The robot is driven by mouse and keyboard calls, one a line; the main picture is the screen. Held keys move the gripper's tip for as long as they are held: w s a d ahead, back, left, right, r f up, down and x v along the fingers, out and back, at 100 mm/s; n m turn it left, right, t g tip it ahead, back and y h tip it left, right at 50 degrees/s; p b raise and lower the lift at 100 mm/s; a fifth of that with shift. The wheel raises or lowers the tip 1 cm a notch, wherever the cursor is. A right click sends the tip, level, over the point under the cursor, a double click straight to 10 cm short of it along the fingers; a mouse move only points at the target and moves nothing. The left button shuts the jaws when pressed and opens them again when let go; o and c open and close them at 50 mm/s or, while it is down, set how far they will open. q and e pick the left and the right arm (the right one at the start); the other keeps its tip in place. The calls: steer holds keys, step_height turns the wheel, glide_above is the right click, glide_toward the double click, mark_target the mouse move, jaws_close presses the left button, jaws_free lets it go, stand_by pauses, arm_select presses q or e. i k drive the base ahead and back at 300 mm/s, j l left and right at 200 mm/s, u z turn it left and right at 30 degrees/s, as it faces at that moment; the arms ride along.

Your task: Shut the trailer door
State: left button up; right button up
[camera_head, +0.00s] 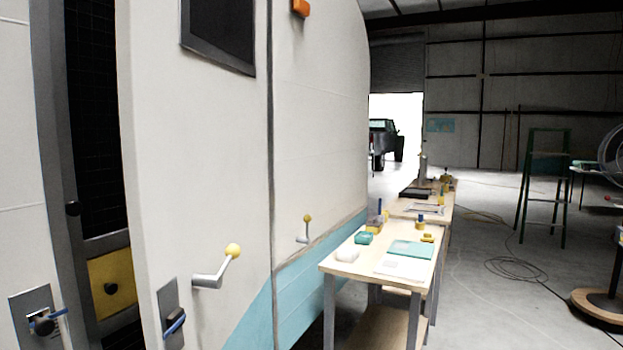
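The trailer door (205,160) is a white panel with a dark window (218,30), and it stands ajar. Its left edge is apart from the white wall (18,150) at far left. A grey crank handle with a yellow knob (232,251) sticks out from the door. A dark latch with a blue strip (173,325) is near the door's lower left edge. A grey latch plate (38,318) is on the wall across the gap. Through the gap a dark interior (97,120) and a yellow drawer front (112,285) show. Neither gripper is in view.
A second yellow-knobbed handle (306,222) is on the trailer body (320,110), right of the door seam. A wooden worktable (345,262) with small items stands close by on the right. A green ladder (545,185) stands farther off, with cables on open floor between.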

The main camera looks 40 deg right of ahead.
mark_target(192, 77)
steer(key=z, duration=0.95)
